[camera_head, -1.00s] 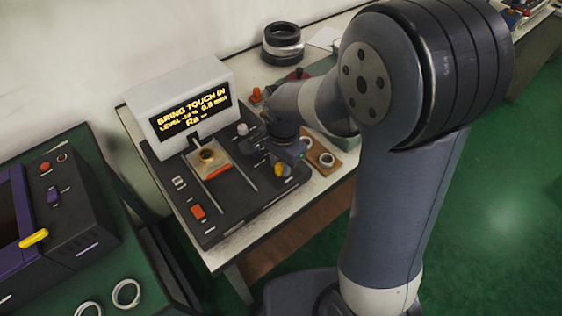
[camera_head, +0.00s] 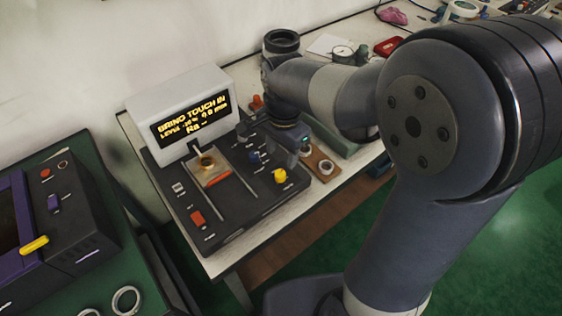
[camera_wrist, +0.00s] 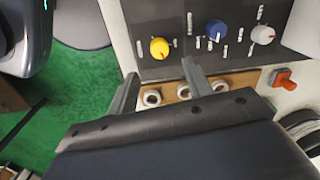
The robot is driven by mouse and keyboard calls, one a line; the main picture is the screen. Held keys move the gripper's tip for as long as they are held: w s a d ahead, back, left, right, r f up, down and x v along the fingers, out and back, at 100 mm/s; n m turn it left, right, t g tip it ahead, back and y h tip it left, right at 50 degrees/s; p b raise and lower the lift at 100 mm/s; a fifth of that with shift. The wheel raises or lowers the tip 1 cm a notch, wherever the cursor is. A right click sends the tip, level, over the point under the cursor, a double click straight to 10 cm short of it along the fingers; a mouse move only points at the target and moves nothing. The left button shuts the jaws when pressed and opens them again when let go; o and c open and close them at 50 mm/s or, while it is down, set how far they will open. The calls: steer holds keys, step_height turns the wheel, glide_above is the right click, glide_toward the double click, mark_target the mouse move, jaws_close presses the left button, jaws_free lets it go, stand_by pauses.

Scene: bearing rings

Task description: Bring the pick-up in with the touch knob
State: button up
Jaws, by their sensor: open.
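The dark instrument panel (camera_head: 230,215) carries a white display box (camera_head: 175,100) reading "BRING TOUCH IN", a level line and "Ra --". A thin dark pick-up arm (camera_head: 194,147) reaches from the box toward a brass-coloured ring (camera_head: 206,161) on a small stage. A yellow knob (camera_head: 280,175) and a blue knob (camera_head: 254,156) stand on the panel's right. The wrist view shows the yellow knob (camera_wrist: 159,48), blue knob (camera_wrist: 216,30) and a pale knob (camera_wrist: 263,35); their labels are unreadable. My gripper (camera_wrist: 160,68) is open and empty, its fingers pointing toward the panel edge near the yellow knob.
A wooden strip (camera_wrist: 170,94) with several small rings lies between my fingers and beside the panel. An orange-red button (camera_wrist: 284,78) is on the bench to its right. A green table (camera_head: 75,285) is at the left.

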mark_target(281, 173)
steer(key=shift+r, duration=1.6)
steer(key=shift+f, duration=0.1)
step_height(281, 173, down, 11)
steer(key=shift+w+a+r+b, duration=0.1)
steer(key=shift+b, duration=0.2)
steer(key=shift+r, duration=0.1)
